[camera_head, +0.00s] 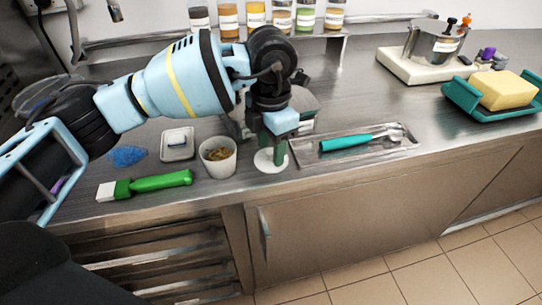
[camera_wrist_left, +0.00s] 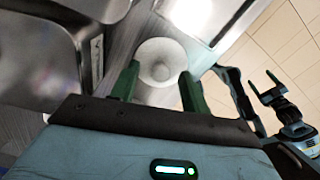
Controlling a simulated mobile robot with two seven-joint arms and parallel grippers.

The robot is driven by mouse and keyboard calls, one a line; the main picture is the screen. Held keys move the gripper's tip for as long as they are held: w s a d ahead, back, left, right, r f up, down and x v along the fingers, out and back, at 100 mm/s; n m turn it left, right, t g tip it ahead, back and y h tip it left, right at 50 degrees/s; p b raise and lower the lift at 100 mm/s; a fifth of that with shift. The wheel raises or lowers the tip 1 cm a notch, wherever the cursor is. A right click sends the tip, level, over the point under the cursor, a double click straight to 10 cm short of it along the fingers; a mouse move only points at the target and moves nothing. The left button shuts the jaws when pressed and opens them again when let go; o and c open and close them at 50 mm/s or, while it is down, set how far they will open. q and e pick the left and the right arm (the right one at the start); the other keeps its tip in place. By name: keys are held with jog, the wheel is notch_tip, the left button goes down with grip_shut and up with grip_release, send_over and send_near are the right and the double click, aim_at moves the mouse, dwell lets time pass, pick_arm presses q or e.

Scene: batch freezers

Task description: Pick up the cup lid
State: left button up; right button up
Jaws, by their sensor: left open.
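The cup lid (camera_head: 264,165) is a white round disc on the steel counter, near its front edge. It also shows in the left wrist view (camera_wrist_left: 160,48) as a pale ring with a raised centre. My left gripper (camera_head: 273,155) points down over the lid, with its green fingers apart. In the left wrist view my left gripper (camera_wrist_left: 159,82) has one finger on each side of the lid's near part. I cannot tell whether the fingers touch it. My right gripper (camera_wrist_left: 261,80) shows at the right of the left wrist view, its fingers apart and empty.
A white cup (camera_head: 220,168) with brown contents stands just left of the lid. A green-handled brush (camera_head: 150,184) and a small square dish (camera_head: 177,146) lie farther left. A metal tray (camera_head: 395,147) with a teal-handled tool (camera_head: 346,142) is to the right.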

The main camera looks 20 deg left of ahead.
pick_arm(q)
grip_shut()
dwell(0.3)
jog(key=shift+r, duration=0.5)
jog(key=r, duration=0.2)
jog(key=shift+s+d+r, duration=0.25)
jog(key=shift+d+r, duration=0.05)
jog(key=shift+d, duration=0.1)
jog(key=s+d+r+b, duration=0.1)
jog(key=s+d, duration=0.9)
jog(key=d, duration=0.1)
jog(key=shift+d+r, duration=0.2)
